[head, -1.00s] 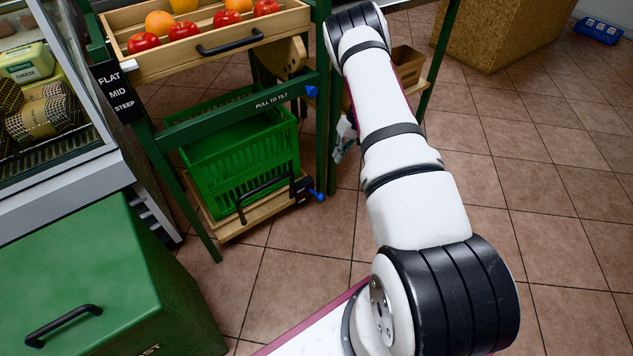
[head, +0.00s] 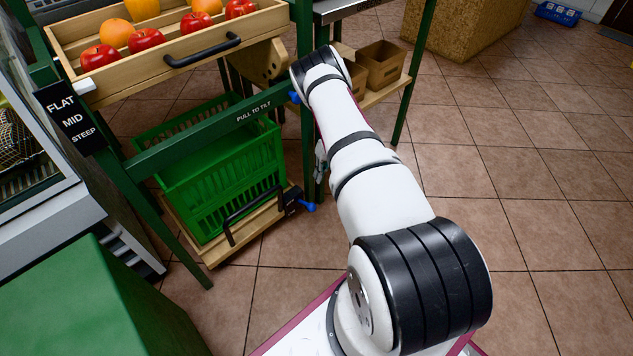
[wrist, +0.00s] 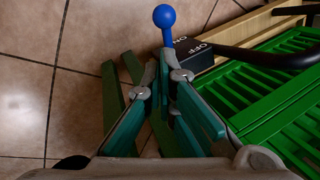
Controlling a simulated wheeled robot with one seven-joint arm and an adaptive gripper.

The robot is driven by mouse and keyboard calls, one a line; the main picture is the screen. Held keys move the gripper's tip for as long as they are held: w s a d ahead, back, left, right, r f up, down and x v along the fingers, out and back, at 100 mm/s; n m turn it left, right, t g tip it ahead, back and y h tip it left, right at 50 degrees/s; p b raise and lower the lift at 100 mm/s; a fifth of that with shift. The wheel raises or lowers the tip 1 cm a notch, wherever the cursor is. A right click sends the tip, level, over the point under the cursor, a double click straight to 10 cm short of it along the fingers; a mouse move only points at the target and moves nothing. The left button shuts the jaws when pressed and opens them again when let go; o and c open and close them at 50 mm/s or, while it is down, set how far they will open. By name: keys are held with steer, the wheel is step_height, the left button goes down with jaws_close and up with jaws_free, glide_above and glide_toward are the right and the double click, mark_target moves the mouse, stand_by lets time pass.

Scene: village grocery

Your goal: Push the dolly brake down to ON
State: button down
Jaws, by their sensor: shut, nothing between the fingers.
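The dolly (head: 216,252) is a low wooden base under a green crate (head: 215,185). The brake is a black box (head: 291,198) on the dolly's right end with a blue lever (head: 307,206) sticking out. In the wrist view the box (wrist: 198,57) shows OFF and ON lettering, and the lever's blue ball knob (wrist: 164,16) stands out beyond my fingertips. My gripper (wrist: 165,55) is shut and empty, its tips close to the lever's stem in the picture; I cannot tell whether they touch. In the head view my arm hides most of the gripper.
A green-framed stand holds a fruit tray (head: 180,52) above the crate, with a PULL TO TILT bar (head: 215,125) across its front. A black handle (head: 250,215) sticks out by the crate. Cardboard boxes (head: 380,65) sit on a shelf behind. The tiled floor at right is clear.

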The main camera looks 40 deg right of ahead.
steer(key=b, duration=0.3)
glide_toward(305, 203)
step_height(305, 203, down, 5)
steer(key=shift+s+r, duration=0.1)
steer(key=shift+s+f+t+p, duration=0.35)
steer(key=shift+s+t+p, duration=0.1)
steer(key=shift+t, duration=0.25)
steer(key=shift+f, duration=0.1)
steer(key=s+f+t, duration=0.1)
steer(key=f+t+b, duration=0.1)
steer(key=f, duration=0.1)
steer(key=s+f, duration=0.1)
steer(key=shift+s+f+n+t, duration=0.25)
steer(key=shift+s+n+t, duration=0.05)
steer(key=shift+n+t, duration=0.1)
stand_by(0.5)
steer(key=shift+f+b, duration=0.1)
steer(key=shift+b, duration=0.2)
stand_by(0.3)
steer(key=shift+d, duration=0.15)
